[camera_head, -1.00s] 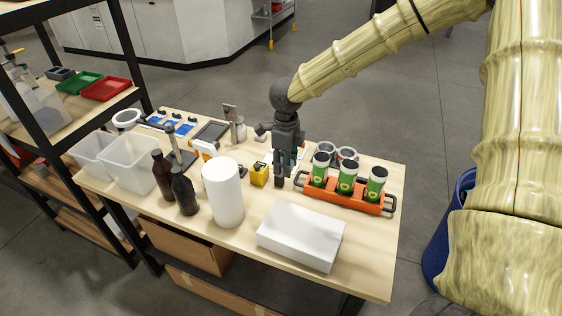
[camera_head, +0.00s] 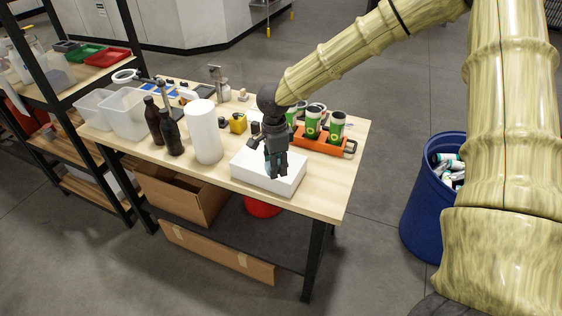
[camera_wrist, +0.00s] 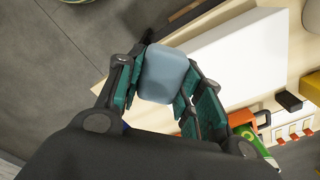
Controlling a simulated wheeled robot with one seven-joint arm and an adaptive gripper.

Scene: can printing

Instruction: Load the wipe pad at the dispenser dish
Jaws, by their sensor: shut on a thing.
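My gripper (camera_head: 276,172) hangs pointing down over the white box at the front of the table. Its fingers are closed on a blue-grey rounded block (camera_wrist: 163,73), which looks like the wipe pad, seen between the teal finger pads in the wrist view. The gripper hides most of the block in the head view. A metal pump-topped dispenser (camera_head: 216,75) stands at the table's back edge, left of my arm. I cannot make out a dish on it.
The white box (camera_head: 252,174) lies below the gripper. Left of it stand a white roll (camera_head: 205,132) and dark bottles (camera_head: 170,132). An orange rack (camera_head: 326,143) with green cans is to the right. A blue bin (camera_head: 420,205) stands on the floor.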

